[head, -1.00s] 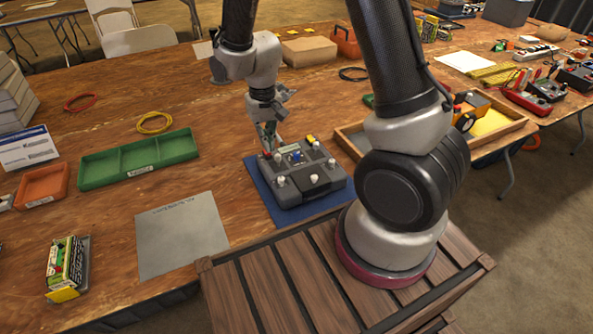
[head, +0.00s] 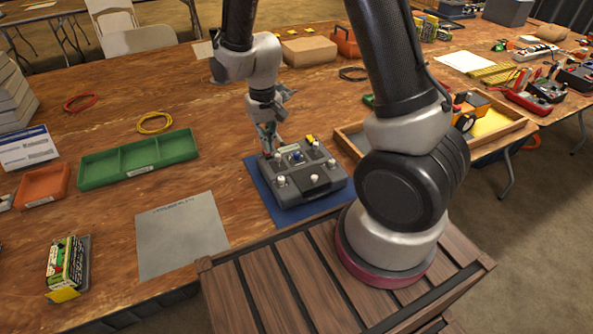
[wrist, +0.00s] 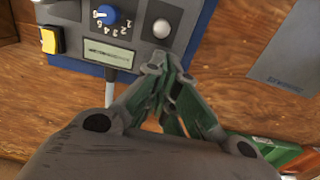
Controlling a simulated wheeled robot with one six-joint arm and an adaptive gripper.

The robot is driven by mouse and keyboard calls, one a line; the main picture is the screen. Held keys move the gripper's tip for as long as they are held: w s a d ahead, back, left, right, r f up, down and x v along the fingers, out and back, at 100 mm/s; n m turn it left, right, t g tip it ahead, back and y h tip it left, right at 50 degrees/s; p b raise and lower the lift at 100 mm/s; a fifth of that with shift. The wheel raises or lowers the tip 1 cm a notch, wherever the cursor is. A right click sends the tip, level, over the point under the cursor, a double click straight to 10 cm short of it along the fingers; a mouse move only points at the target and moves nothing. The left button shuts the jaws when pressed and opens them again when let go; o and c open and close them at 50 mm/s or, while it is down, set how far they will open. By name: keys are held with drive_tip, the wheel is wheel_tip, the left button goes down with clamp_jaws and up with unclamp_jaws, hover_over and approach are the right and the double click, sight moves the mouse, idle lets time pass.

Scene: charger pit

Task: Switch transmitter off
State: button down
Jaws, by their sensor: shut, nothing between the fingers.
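The transmitter (head: 300,184) is a dark grey box with silver knobs and sticks, lying on a blue mat (head: 262,190). In the wrist view its panel shows a blue numbered dial (wrist: 102,14), a small display (wrist: 108,57), a yellow rocker (wrist: 52,40) and a silver knob (wrist: 161,28). My gripper (head: 267,152) is at the transmitter's far left corner. In the wrist view my gripper (wrist: 160,66) is shut and empty, its tips just below the silver knob. I cannot tell whether they touch the box. Any switch right under the fingertips is hidden.
A green three-part tray (head: 138,160) and an orange tray (head: 42,186) lie to the left. A grey sheet (head: 182,240) lies in front of them. A wooden tray (head: 349,146) stands close on the right. Bare tabletop lies behind the transmitter.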

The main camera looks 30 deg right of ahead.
drive_tip(key=shift+f, duration=1)
idle(0.3)
drive_tip(key=shift+r, duration=3.55)
drive_tip(key=s+d+r+t, duration=0.2)
drive_tip(key=s+d+r, duration=0.5)
drive_tip(key=s+r, duration=0.2)
drive_tip(key=s+d+r+t, duration=0.2)
drive_tip(key=s+d+r, duration=0.5)
drive_tip(key=s+r, duration=0.3)
wheel_tip(320, 180, up, 3)
drive_tip(key=shift+d+f, duration=0.2)
drive_tip(key=shift+d, duration=0.2)
